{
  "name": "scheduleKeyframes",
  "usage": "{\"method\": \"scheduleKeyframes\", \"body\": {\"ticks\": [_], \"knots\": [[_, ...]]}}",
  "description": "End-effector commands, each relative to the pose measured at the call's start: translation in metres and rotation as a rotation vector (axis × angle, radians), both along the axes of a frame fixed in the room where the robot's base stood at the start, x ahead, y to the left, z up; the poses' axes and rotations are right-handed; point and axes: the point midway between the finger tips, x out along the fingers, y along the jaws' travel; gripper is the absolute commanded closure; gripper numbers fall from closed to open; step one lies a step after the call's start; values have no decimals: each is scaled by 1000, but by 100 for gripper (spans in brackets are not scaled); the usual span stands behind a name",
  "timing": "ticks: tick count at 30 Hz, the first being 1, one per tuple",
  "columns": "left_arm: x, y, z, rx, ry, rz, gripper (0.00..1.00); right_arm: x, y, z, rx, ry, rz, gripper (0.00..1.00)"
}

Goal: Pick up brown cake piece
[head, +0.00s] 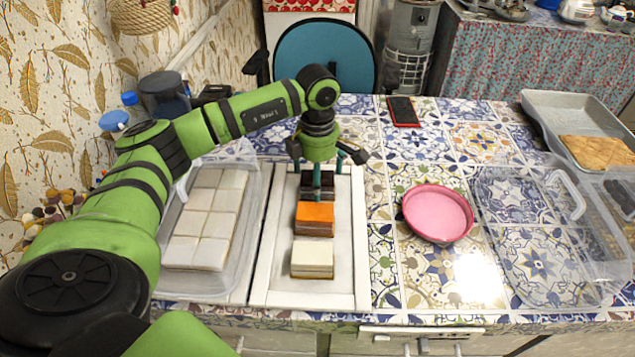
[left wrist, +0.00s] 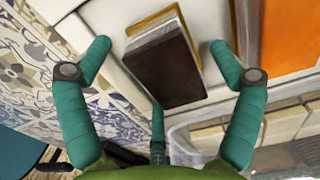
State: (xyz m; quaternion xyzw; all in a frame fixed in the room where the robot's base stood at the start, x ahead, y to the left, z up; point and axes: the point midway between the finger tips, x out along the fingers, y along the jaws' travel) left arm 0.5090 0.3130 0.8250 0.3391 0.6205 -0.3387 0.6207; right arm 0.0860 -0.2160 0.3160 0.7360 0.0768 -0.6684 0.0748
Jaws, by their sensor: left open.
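The dark brown cake piece (head: 328,183) stands on a white board (head: 345,275), at the far end of a row of cake pieces. My left gripper (head: 322,165) is above it, pointing down, and partly hides it in the head view. In the left wrist view the brown cake piece (left wrist: 165,70) lies between the spread teal fingers of the left gripper (left wrist: 160,50). The fingers are open, with gaps on both sides, and hold nothing. My right gripper is not in view.
An orange-topped piece (head: 314,212) and a cream piece (head: 312,258) stand nearer on the board. A clear container with white squares (head: 205,215) is left. A pink plate (head: 438,212), clear container (head: 545,235), baking tray (head: 560,105) and phone (head: 403,110) are right.

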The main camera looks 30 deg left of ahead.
Motion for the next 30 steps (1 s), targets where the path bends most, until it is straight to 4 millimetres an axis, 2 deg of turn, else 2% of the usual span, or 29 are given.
{"method": "scheduleKeyframes", "body": {"ticks": [5, 6, 8, 9, 10, 23, 26, 30], "knots": [[0, 0, 0, 0, 0, 0, 8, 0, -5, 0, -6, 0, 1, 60], [0, 0, 0, 0, 0, 0, 24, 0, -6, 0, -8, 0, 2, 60], [0, 0, 0, 0, 0, 0, 48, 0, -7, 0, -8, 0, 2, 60], [0, 0, 0, 0, 0, 0, 64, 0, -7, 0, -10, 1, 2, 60], [0, 0, 0, 0, 0, 0, 70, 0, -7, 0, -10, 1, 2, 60], [0, 0, 2, 0, 2, -1, 71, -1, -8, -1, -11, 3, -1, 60], [0, -1, 8, -1, 0, -1, 71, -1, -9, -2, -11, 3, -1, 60], [1, 0, 26, -1, -4, -1, 71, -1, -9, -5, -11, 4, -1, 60]]}}
